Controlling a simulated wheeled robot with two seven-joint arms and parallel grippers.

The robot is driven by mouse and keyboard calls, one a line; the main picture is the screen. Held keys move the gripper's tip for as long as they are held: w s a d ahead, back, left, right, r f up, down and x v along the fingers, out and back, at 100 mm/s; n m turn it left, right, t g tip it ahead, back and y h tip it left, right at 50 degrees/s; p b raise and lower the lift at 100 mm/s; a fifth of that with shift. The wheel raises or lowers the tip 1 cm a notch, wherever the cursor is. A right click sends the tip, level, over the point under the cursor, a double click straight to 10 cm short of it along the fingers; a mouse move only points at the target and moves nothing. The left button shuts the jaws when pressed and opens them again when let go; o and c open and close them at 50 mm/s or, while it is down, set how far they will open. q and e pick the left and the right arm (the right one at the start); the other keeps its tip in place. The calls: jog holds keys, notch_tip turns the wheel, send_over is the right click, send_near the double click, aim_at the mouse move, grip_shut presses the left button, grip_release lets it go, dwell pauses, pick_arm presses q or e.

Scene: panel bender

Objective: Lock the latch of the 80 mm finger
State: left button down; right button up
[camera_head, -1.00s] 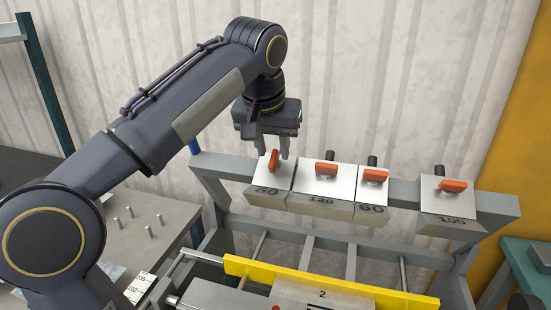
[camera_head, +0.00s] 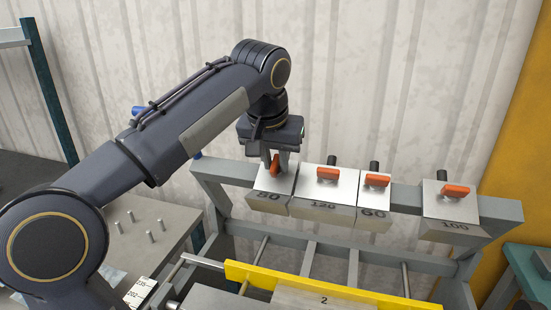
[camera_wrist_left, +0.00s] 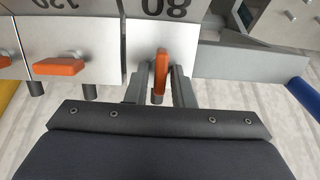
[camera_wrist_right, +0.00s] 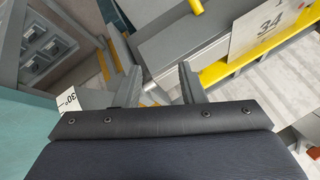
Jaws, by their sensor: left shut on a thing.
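The 80 mm finger (camera_head: 271,194) is a pale metal block marked 80, at the left end of the row on the grey rail. Its orange latch (camera_head: 275,166) points lengthwise, across the rail, unlike the crosswise latches beside it. My left gripper (camera_wrist_left: 159,82) is shut on this latch (camera_wrist_left: 160,68), with one finger on each side of it. The fingers partly hide the latch in the head view. My right gripper (camera_wrist_right: 155,70) shows only in its own wrist view, with its fingers apart and nothing between them.
The 120 finger (camera_head: 325,190), the 60 finger (camera_head: 374,200) and the 100 finger (camera_head: 450,205) hang to the right on the same rail, their orange latches lying crosswise. A yellow bar (camera_head: 320,287) crosses below. A table with pegs (camera_head: 150,237) stands at left.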

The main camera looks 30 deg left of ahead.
pick_arm(q)
jog(key=shift+d+r+m+y+p, duration=0.1)
jog(key=shift+r+m+y+p, duration=0.05)
jog(key=shift+m+p, duration=0.55)
jog(key=shift+r+m+y+p, duration=0.1)
jog(key=shift+m+y+p, duration=0.05)
jog(key=shift+m+p, duration=0.5)
jog(key=m+p, duration=0.1)
jog(key=m, duration=0.1)
jog(key=m+p, duration=0.1)
jog(key=m, duration=0.1)
jog(key=shift+d+f+m+y, duration=0.1)
jog(key=shift+d+m+y, duration=0.05)
jog(key=shift+m+y, duration=0.15)
jog(key=m+p, duration=0.1)
jog(key=m, duration=0.1)
jog(key=m+p, duration=0.1)
jog(key=m, duration=0.2)
jog(key=shift+s+d+f+t+y+p, duration=0.1)
jog(key=shift+d+t+y+p, duration=0.05)
jog(key=shift+t+y+p, duration=0.25)
jog(key=m, duration=0.2)
jog(key=m+p, duration=0.1)
jog(key=m, duration=0.2)
jog(key=shift+s+d+f+t, duration=0.1)
jog(key=shift+f+t, duration=0.05)
jog(key=shift+t, duration=0.15)
jog(key=c, duration=1.5)
grip_release()
